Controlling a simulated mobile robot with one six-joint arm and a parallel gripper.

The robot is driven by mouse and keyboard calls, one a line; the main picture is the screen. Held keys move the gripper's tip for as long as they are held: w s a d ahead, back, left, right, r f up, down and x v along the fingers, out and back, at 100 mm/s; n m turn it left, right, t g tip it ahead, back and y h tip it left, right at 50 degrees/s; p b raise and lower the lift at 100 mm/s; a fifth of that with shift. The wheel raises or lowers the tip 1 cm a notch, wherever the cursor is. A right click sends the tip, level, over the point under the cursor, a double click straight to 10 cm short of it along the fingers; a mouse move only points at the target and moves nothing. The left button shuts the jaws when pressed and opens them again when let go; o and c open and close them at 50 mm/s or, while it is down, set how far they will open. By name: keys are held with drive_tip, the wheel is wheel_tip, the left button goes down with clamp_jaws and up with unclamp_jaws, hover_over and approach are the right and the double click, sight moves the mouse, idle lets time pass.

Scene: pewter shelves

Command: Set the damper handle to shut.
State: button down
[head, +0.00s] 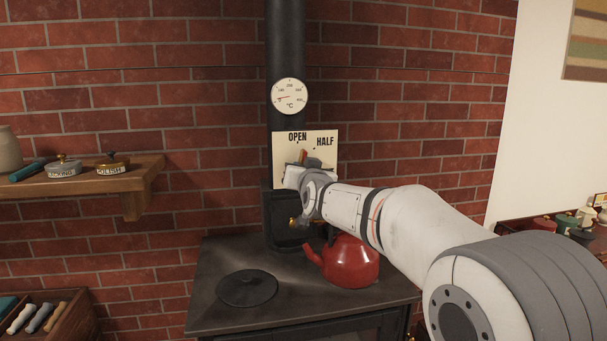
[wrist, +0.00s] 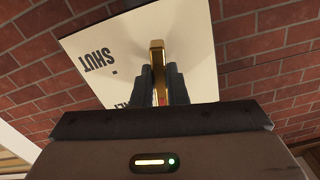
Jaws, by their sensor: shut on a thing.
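The damper plate (head: 327,150) is a cream square on the black stovepipe, with OPEN at its top and HALF at its upper right. It also shows in the wrist view (wrist: 105,45), upside down, with SHUT readable and another word partly hidden. The brass damper handle (wrist: 157,58) stands between my gripper's fingers (wrist: 160,84), which are shut on it. In the head view, a small part of the handle (head: 302,148) shows below OPEN, above my gripper (head: 303,164). My gripper and wrist hide the plate's lower part and the handle's pivot there.
A red kettle (head: 350,262) stands on the black stove top (head: 220,313), under my arm. A round dial (head: 289,96) sits on the pipe above the plate. A wooden shelf (head: 145,176) with tins is at left. The brick wall is close behind.

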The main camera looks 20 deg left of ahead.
drive_tip(key=shift+w+d+f+m+b, duration=0.1)
drive_tip(key=shift+m+b, duration=2.05)
drive_tip(key=shift+m, duration=1.7)
drive_tip(key=shift+w+d+f+m+b, duration=0.1)
drive_tip(key=shift+m+b, duration=2)
drive_tip(key=shift+m, duration=1.75)
drive_tip(key=c, duration=1.4)
unclamp_jaws()
drive_tip(key=shift+c, duration=0.2)
drive_tip(key=b+v, duration=0.2)
drive_tip(key=v, duration=0.6)
drive_tip(key=shift+a, duration=0.1)
